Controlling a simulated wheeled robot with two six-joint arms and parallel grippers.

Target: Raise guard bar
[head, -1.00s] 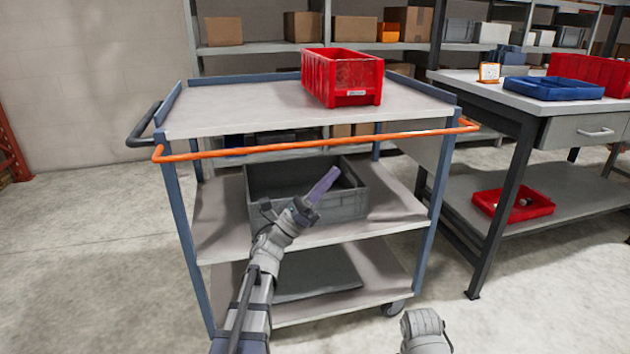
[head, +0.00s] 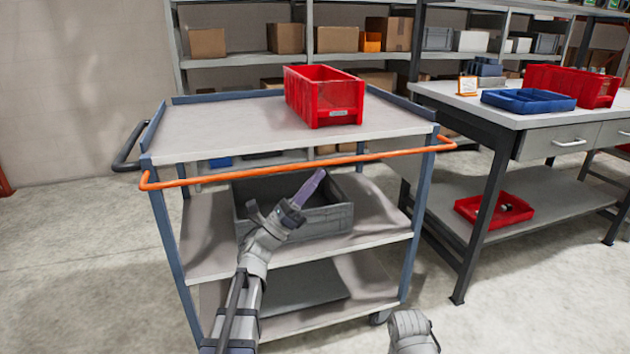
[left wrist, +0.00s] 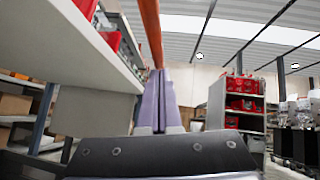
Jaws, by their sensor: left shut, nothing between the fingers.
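The orange guard bar (head: 300,166) runs across the front of the blue-framed cart, just below its top shelf. It also shows in the left wrist view (left wrist: 151,30), rising above my fingers. My left gripper (head: 318,176) is shut and empty. In the head view its purple fingertips appear just below the bar, in front of the cart's middle shelf. In the left wrist view the shut fingers (left wrist: 160,85) point up towards the bar; I cannot tell whether they touch it.
A red bin (head: 325,97) stands on the cart's top shelf (head: 220,128). A grey crate (head: 325,222) sits on the middle shelf behind my left gripper. A workbench (head: 460,100) with a blue tray (head: 528,100) stands at the right. Floor at the left is clear.

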